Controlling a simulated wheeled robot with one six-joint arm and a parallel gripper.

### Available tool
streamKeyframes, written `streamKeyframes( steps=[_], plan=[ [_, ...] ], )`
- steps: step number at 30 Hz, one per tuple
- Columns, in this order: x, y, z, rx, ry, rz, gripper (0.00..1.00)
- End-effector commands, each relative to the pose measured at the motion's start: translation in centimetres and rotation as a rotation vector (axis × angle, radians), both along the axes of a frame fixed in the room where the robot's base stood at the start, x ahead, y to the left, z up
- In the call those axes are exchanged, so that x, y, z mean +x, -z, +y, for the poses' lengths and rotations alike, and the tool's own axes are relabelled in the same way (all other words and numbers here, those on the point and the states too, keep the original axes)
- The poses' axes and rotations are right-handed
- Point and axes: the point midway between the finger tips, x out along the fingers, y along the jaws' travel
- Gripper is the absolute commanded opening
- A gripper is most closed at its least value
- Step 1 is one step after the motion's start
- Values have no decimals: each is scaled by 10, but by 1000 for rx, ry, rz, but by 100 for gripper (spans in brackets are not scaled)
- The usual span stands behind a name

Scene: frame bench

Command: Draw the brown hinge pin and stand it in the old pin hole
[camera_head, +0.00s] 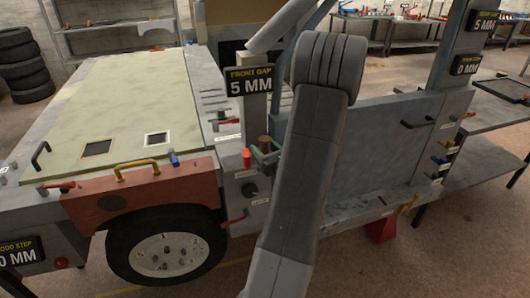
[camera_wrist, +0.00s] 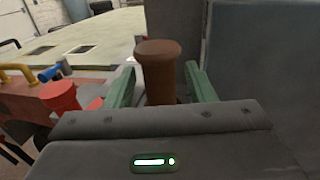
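The brown hinge pin (camera_head: 264,143) stands upright by the post between the vehicle's fender and the blue-grey door. In the wrist view the brown pin (camera_wrist: 159,75) has a wide round head and rises between my green fingers. My gripper (camera_wrist: 161,68) is open, with a finger on each side of the pin and a small gap showing at both sides. In the head view my gripper (camera_head: 266,153) is partly hidden by my arm. The pin's lower end is hidden by the gripper body. I cannot make out the old pin hole.
A red cylinder (camera_head: 246,158) stands just left of the pin; it also shows in the wrist view (camera_wrist: 60,97). A black round part (camera_head: 249,189) and a red handle (camera_head: 235,220) sit below. The door (camera_head: 375,150) is close on the right. The hood (camera_head: 120,110) lies left.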

Motion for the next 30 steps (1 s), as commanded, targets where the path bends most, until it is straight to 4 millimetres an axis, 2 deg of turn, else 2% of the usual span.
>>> streamKeyframes(
  steps=[1, 7, 20, 30],
  plan=[
    [0, 0, 0, 0, 0, 0, 39],
    [0, 0, 0, 0, 0, 0, 0],
    [0, -7, 0, -1, 0, -3, 0],
    [0, -40, 0, -2, -1, -6, 0]
  ],
)
